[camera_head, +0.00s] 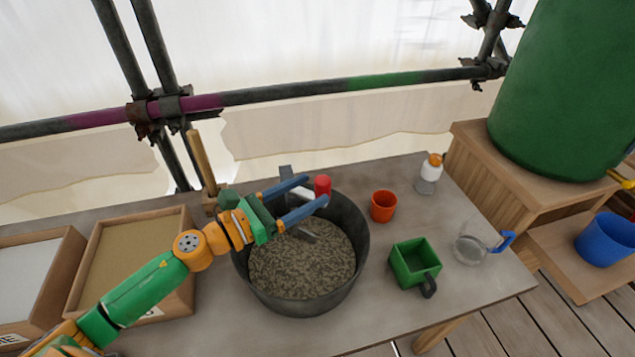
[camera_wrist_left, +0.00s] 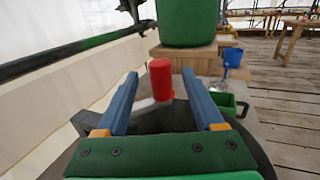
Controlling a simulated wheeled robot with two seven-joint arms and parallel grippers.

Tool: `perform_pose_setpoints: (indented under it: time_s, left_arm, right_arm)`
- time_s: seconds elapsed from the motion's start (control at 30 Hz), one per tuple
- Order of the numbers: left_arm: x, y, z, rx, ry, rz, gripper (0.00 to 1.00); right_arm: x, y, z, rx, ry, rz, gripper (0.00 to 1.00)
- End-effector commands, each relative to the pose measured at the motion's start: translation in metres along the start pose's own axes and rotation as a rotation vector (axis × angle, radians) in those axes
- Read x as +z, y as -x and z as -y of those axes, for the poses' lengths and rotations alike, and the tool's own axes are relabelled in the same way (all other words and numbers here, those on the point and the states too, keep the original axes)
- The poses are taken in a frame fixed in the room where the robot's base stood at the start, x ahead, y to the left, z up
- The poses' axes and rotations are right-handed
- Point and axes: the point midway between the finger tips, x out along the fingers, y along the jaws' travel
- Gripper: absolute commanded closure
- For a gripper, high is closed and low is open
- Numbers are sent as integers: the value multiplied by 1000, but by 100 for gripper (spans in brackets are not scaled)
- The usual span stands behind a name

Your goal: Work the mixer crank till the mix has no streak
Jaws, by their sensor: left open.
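A dark round mixer tub (camera_head: 360,262) stands on the grey table and holds a speckled grey-brown mix (camera_head: 300,262). The crank's red handle (camera_head: 322,186) stands upright over the tub's far side, on a pale arm. My left gripper (camera_head: 316,190) is open with blue fingers around the crank handle's height. In the left wrist view the red handle (camera_wrist_left: 161,80) stands between the two spread fingers, touching neither as far as I can see. My gripper hides part of the tub's rim and crank. My right gripper is not in view.
On the table (camera_head: 440,310) right of the tub are an orange cup (camera_head: 383,206), a green square scoop (camera_head: 414,262), a clear jug (camera_head: 470,246) and an orange-capped bottle (camera_head: 429,174). Wooden trays (camera_head: 185,290) lie left. A scaffold rail (camera_head: 290,92) runs behind.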

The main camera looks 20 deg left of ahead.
Motion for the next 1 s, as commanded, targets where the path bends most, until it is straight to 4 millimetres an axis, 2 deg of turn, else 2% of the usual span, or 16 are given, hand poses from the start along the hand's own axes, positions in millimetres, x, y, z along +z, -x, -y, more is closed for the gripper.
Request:
perform_pose_setpoints:
  time_s: [0.03, 0.17, 0.33, 0.5, 0.63, 0.83, 0.87, 1.0]
  left_arm:
    - [-4, 2, 2, -31, 0, -9, 31]
    - [2, -6, 4, -54, 8, -12, 31]
    - [5, -35, 6, -52, 7, -9, 31]
    - [2, -60, 8, -52, 7, -11, 31]
    - [-1, -68, 8, -53, 4, -14, 31]
    - [-2, -68, 9, -53, 3, -14, 31]
    - [-2, -68, 9, -53, 3, -14, 33]
    - [-2, -68, 9, -53, 3, -14, 71]
  right_arm:
    - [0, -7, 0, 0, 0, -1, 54]
    - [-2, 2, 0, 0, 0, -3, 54]
    - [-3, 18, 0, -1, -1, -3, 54]
    - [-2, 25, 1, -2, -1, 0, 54]
    - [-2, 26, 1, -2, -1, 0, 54]
    - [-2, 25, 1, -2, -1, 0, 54]
    - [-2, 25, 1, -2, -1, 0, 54]
    - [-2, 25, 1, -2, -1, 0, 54]
